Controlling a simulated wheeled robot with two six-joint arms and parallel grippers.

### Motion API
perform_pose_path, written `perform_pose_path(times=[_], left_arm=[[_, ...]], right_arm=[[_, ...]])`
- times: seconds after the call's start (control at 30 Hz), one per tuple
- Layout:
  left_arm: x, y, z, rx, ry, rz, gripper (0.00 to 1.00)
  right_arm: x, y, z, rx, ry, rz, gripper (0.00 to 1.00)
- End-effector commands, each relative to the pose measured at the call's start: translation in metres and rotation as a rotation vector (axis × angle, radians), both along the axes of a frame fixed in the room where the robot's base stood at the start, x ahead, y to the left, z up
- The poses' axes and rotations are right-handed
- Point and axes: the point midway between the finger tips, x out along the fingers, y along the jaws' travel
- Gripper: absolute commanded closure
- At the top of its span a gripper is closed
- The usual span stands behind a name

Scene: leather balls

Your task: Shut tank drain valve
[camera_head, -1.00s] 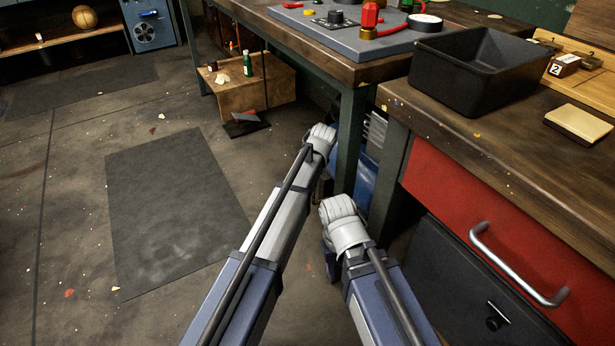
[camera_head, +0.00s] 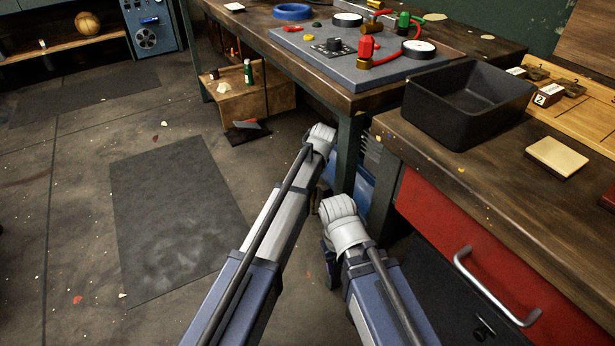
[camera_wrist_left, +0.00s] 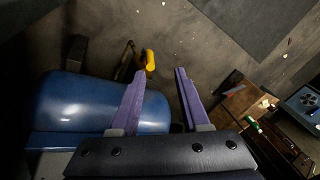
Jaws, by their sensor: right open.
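A blue tank (camera_head: 360,187) shows in part under the workbench in the head view, beside the table leg. In the left wrist view the tank (camera_wrist_left: 100,103) lies at the left, with a yellow handle (camera_wrist_left: 150,60) on a small metal fitting beyond its side; it looks like the drain valve. My left gripper (camera_wrist_left: 159,72) is open and empty; the handle appears between its purple fingertips, apart from them as far as I can tell. In the head view its fingers are hidden behind the wrist. My right gripper (camera_head: 328,264) is low by the bench, mostly hidden behind its wrist.
The workbench (camera_head: 470,175) stands close on the right, with a black bin (camera_head: 465,110), a grey panel of fittings (camera_head: 345,62) and a red drawer (camera_head: 440,215). A wooden box (camera_head: 268,98) stands below. Open floor with a dark mat (camera_head: 170,215) is at the left.

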Motion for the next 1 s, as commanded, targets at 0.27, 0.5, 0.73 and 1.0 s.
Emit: perform_pose_path(times=[0.27, 0.5, 0.73, 1.0], left_arm=[[0.000, 0.000, 0.038, 0.000, 0.000, 0.000, 0.55], [0.000, 0.000, 0.039, 0.000, 0.000, 0.000, 0.55], [0.001, 0.009, 0.040, -0.025, 0.022, 0.008, 0.70], [-0.002, 0.075, 0.056, -0.336, 0.198, 0.034, 1.00]], right_arm=[[0.000, 0.000, 0.038, -0.001, 0.001, 0.004, 0.50], [0.000, 0.000, 0.039, -0.002, 0.001, 0.004, 0.50], [0.000, 0.000, 0.043, -0.002, 0.001, 0.003, 0.50], [0.000, -0.001, 0.068, -0.005, 0.000, -0.001, 0.50]])
